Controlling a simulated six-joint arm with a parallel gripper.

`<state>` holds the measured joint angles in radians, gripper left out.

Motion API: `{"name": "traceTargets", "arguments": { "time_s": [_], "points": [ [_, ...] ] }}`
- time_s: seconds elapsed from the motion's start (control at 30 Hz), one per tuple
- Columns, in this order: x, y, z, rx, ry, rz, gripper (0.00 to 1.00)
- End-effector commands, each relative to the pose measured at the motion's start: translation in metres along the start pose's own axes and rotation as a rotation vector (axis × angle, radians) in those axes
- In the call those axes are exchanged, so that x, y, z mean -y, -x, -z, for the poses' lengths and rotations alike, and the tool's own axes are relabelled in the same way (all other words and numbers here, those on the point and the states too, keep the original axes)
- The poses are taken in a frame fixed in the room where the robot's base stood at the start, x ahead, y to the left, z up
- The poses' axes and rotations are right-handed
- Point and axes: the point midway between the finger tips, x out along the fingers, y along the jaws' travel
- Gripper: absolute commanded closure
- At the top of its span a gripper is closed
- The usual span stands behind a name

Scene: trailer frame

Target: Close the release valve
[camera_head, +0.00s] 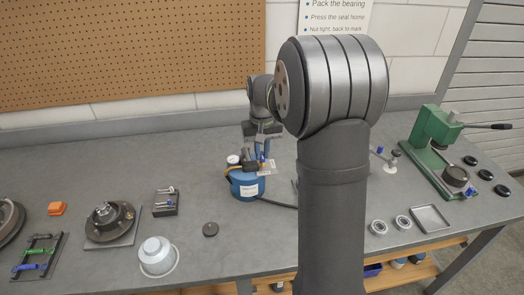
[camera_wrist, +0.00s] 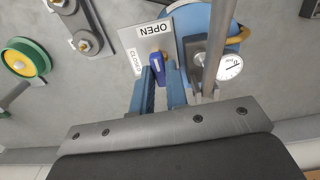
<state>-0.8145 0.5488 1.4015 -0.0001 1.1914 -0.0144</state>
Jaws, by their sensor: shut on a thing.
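The release valve's blue lever (camera_wrist: 157,64) shows in the wrist view against a pale plate (camera_wrist: 150,42) marked OPEN and CLOSED. The OPEN label lies above the lever and the CLOSED label is close to its left. My gripper (camera_wrist: 160,78) has its two blue fingers shut on the lever, one on each side. The fingers hide part of the lever, so its exact setting is hard to tell. In the head view, my gripper (camera_head: 263,145) is over the blue tank (camera_head: 247,186) that carries the valve. A round gauge (camera_wrist: 229,67) sits to the right of the fingers.
A dark hose runs right from the tank, behind my arm. A green press (camera_head: 437,145) stands at the right. The bench (camera_head: 230,265) is bare in front of the tank.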

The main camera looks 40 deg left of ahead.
Motion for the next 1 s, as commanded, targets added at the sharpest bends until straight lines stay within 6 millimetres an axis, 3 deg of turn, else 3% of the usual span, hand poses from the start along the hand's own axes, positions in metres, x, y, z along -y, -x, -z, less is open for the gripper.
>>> {"name": "traceTargets", "arguments": {
  "time_s": [0.27, 1.0],
  "points": [
    [-0.0001, 0.0005, 0.0003, 0.0, 0.173, 0.0, 1.0],
    [0.0, 0.0007, 0.0005, -0.001, 0.872, -0.001, 1.0]
  ]
}}
